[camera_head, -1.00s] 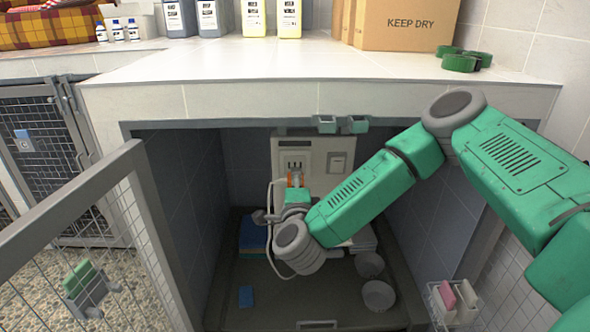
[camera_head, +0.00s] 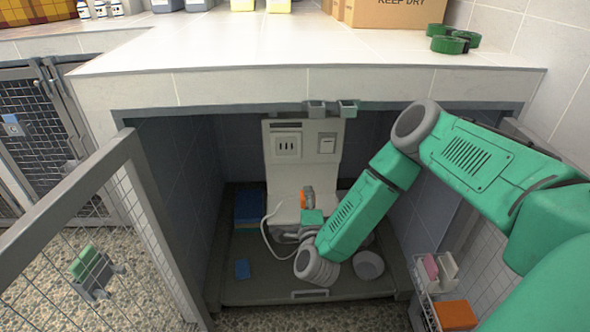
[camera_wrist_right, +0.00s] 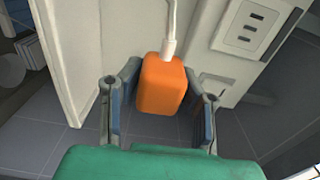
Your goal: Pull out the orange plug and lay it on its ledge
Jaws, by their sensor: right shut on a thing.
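The orange plug (camera_head: 307,196) is out of the wall socket (camera_head: 287,148), in front of and below it. In the right wrist view the plug (camera_wrist_right: 162,84) sits between the two fingers of my right gripper (camera_wrist_right: 162,100), with its white cord (camera_wrist_right: 170,30) running up from it. The right gripper (camera_head: 308,203) is shut on the plug. In the right wrist view the bare three-slot socket (camera_wrist_right: 247,28) shows at upper right. The pale lower part of the wall unit (camera_head: 285,213), seemingly the ledge, is partly hidden by my gripper. My left gripper is not in view.
The kennel has a grey tray floor (camera_head: 240,290), blue folded towels (camera_head: 249,207) at left and a bowl (camera_head: 369,264) at right. A mesh door (camera_head: 80,235) stands open at left. The counter edge (camera_head: 310,88) overhangs the opening.

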